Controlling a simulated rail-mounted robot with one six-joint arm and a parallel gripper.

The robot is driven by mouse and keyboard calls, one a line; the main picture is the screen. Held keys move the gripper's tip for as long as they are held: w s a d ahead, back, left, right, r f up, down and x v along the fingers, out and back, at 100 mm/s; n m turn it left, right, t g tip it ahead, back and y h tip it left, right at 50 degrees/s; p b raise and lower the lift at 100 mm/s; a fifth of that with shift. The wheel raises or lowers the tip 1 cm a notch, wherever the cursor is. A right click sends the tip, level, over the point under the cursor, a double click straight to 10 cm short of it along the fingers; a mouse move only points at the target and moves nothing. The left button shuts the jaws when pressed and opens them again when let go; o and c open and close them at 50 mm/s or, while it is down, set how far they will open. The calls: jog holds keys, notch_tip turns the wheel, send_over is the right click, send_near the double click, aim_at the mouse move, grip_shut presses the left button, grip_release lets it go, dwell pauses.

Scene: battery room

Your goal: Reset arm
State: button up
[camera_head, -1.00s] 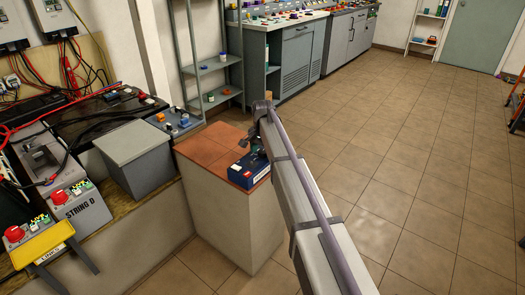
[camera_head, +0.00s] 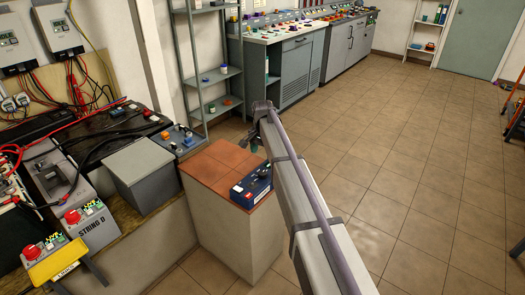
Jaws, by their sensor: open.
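My gripper (camera_head: 253,141) is at the far end of my arm, beyond the arm's bend. It is small and partly hidden by the arm, with its jaws open and nothing seen in them. It hangs in the air above and beyond the right side of the tiled pedestal (camera_head: 207,160). A dark blue box (camera_head: 250,190) lies on the pedestal's front right corner, apart from the gripper.
A grey box (camera_head: 142,168) stands on the left bench, beside equipment with red knobs (camera_head: 73,217) and a yellow sign (camera_head: 57,262). A grey shelf rack (camera_head: 208,75) and control desks (camera_head: 298,60) line the back.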

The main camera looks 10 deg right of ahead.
jog(key=s+r+n+p, duration=0.2)
jog(key=s, duration=1)
jog(key=s+r+n+p, duration=0.3)
jog(key=s, duration=0.9)
jog(key=s+r+n+p, duration=0.2)
jog(key=s+n, duration=0.1)
jog(key=s, duration=0.9)
jog(key=shift+r+p, duration=0.35)
jog(key=shift+p, duration=0.05)
